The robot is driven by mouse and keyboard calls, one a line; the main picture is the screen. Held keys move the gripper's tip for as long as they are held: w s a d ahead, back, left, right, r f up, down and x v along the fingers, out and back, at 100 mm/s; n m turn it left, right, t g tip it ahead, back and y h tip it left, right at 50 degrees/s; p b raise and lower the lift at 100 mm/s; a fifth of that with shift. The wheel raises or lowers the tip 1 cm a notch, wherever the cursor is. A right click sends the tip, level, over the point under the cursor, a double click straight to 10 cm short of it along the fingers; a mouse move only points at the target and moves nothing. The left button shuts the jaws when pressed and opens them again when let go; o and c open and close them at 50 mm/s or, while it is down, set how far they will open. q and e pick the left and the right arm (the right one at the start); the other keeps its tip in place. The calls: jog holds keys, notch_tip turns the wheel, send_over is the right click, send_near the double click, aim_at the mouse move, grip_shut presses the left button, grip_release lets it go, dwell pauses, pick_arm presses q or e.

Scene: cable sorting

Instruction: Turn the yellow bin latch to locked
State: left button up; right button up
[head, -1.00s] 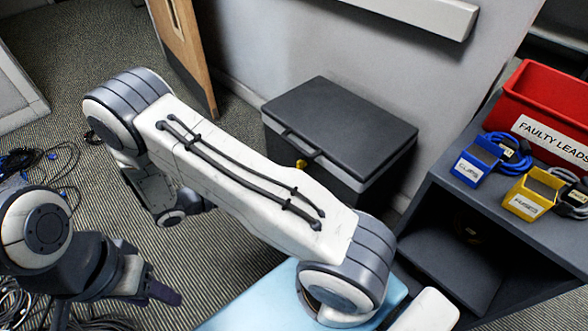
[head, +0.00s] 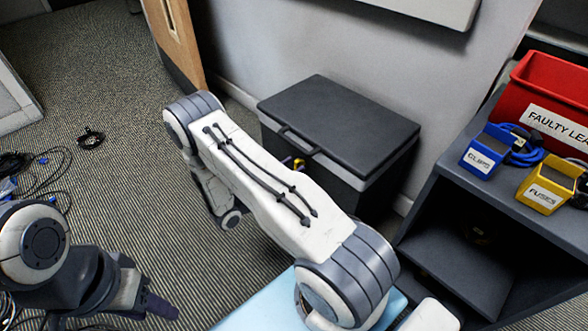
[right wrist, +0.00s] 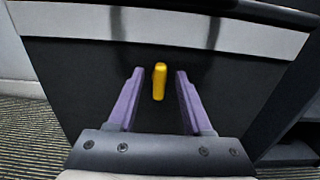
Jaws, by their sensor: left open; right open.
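The dark grey bin (head: 340,115) stands against the wall with its lid down. Its yellow latch (head: 299,163) is a small patch on the front in the head view, partly hidden by my right arm. In the right wrist view the latch (right wrist: 159,82) stands close to upright on the dark bin front. My right gripper (right wrist: 158,72) is open, with one purple finger on each side of the latch and a gap to both. My left gripper (head: 162,306) is open at the lower left, far from the bin.
A dark shelf unit (head: 455,230) stands right of the bin. It carries a red faulty leads box (head: 535,95), a blue clips holder (head: 482,155) and a yellow fuses holder (head: 543,190). Loose cables (head: 45,170) lie on the carpet at left.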

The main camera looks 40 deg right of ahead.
jog(key=shift+d, duration=0.65)
grip_shut()
